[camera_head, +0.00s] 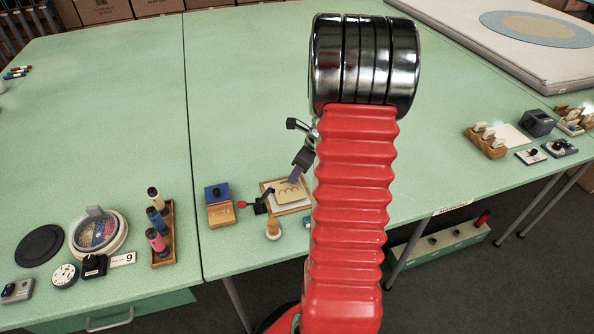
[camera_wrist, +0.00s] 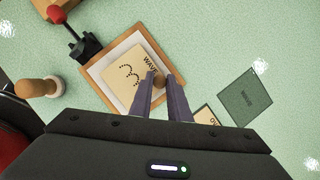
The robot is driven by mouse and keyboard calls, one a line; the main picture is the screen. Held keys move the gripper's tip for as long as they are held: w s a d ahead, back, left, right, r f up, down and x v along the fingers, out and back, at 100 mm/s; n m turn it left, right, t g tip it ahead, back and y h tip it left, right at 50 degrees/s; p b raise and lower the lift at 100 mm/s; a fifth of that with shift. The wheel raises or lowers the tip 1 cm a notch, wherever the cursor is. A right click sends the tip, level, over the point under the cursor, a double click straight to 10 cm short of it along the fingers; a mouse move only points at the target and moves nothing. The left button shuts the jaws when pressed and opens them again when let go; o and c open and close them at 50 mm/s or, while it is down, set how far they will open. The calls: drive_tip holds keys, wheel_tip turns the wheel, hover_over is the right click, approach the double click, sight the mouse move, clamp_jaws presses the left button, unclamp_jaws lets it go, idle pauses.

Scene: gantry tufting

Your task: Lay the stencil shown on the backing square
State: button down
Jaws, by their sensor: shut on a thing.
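A pale cream stencil (camera_wrist: 121,76) marked WAVE, with a curved row of dark holes, is over the backing square (camera_wrist: 99,69), a white sheet in a wooden frame. White margin and frame show around the stencil. My gripper (camera_wrist: 159,88) is shut on the stencil's small brown knob (camera_wrist: 158,79). In the head view, my gripper (camera_head: 296,176) comes down on the stencil (camera_head: 289,191) from above, inside the frame (camera_head: 288,211). I cannot tell whether the stencil touches the sheet. Another pale stencil (camera_wrist: 205,115) lies to the right, partly hidden by my gripper's body.
A black clamp with a red knob (camera_wrist: 82,40) stands at the frame's upper left edge. A wooden peg (camera_wrist: 36,88) stands to the left. A spool rack (camera_head: 163,235) stands farther left.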

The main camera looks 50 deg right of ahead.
drive_tip(key=shift+w+a+f, duration=0.15)
drive_tip(key=shift+a+f, duration=0.1)
drive_tip(key=shift+f, duration=0.05)
drive_tip(key=c, duration=1.6)
unclamp_jaws()
drive_tip(key=v, duration=1.3)
drive_tip(key=shift+s+r, duration=0.2)
drive_tip(key=shift+r, duration=0.1)
drive_tip(key=shift+n, duration=0.3)
